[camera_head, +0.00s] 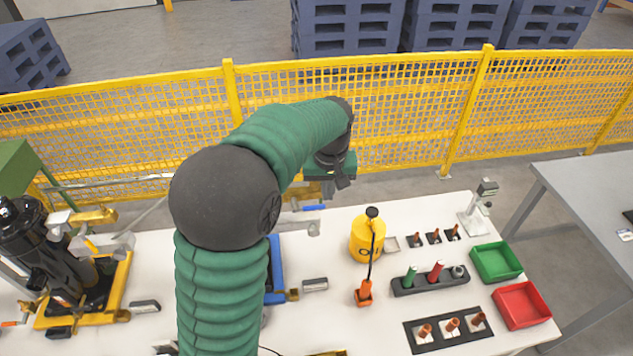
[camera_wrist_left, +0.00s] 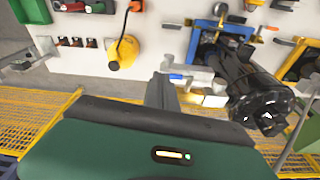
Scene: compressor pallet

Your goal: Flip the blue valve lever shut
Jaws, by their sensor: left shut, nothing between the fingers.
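The blue valve lever (camera_head: 314,207) shows as a short blue bar on a grey metal fitting near the back edge of the white table. In the left wrist view the blue lever (camera_wrist_left: 177,77) lies just beyond the fingertips, beside pale metal parts. My left gripper (camera_head: 341,183) hangs near the table's back edge, slightly behind and right of the lever. Its fingers (camera_wrist_left: 160,80) are shut and empty, and their tips look close to the lever; I cannot tell whether they touch. My green arm covers part of the table left of the valve. My right gripper is not in view.
A yellow oil can (camera_head: 366,240) stands right of the valve. A black compressor (camera_head: 50,250) on a yellow frame is at the left. Green (camera_head: 497,262) and red bins (camera_head: 522,305) sit at the right. A yellow mesh fence (camera_head: 400,110) runs behind the table.

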